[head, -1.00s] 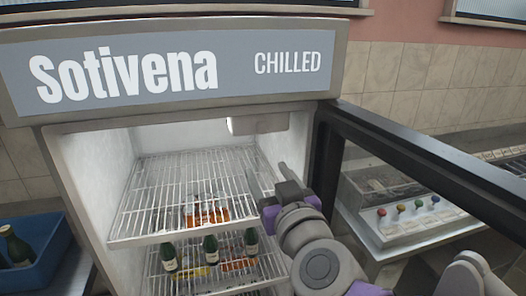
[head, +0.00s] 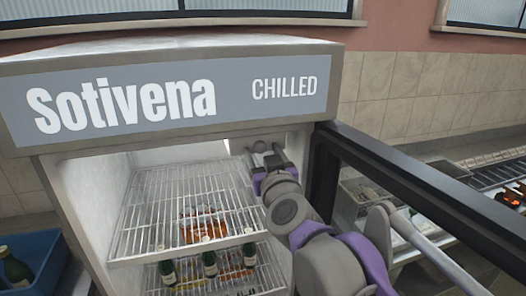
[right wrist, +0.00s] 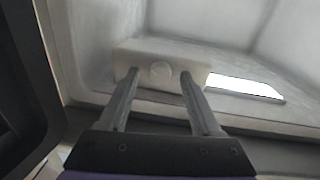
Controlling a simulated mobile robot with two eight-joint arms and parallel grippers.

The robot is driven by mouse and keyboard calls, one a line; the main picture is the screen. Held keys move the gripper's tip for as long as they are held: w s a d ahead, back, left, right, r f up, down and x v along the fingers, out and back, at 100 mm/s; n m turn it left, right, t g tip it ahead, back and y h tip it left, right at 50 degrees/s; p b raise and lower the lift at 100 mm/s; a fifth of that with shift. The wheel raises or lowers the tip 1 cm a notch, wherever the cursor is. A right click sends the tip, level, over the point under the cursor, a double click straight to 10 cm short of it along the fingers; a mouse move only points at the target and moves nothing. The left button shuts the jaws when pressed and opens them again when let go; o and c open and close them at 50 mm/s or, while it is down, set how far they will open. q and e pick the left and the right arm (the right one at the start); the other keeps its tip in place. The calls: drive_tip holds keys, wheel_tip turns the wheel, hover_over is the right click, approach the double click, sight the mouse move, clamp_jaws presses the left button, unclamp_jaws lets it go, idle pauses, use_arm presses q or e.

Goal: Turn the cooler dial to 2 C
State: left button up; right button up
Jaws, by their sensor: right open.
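The cooler (head: 330,75) stands with its glass door (head: 420,170) swung open to the right. In the right wrist view a pale box (right wrist: 135,52) is fixed under the cooler's ceiling, with a round white dial (right wrist: 161,71) on its front. Its markings cannot be read. My right gripper (head: 264,154) reaches into the upper right of the cooler; it also shows in the right wrist view (right wrist: 160,88). Its two fingers are open, one on either side of the dial, with nothing between them that I can see gripped. In the head view the gripper mostly hides the box. My left gripper is not in view.
Dark bottles (head: 209,263) stand on the shelf beneath. The open door's frame is close to my right arm. A blue crate (head: 45,262) is at left.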

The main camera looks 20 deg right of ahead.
clamp_jaws()
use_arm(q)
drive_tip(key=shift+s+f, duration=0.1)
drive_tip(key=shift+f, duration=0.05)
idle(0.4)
use_arm(e)
drive_tip(key=m+b, duration=0.1)
drive_tip(key=m, duration=0.1)
drive_tip(key=shift+m, duration=0.4)
drive_tip(key=m, duration=0.2)
drive_tip(key=shift+m, duration=0.3)
drive_tip(key=m, duration=0.3)
drive_tip(key=shift+r+g, duration=0.1)
drive_tip(key=shift+g, duration=0.2)
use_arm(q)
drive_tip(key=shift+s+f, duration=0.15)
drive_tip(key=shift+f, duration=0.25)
use_arm(e)
drive_tip(key=shift+m+y, duration=0.3)
drive_tip(key=shift+m, duration=1.2)
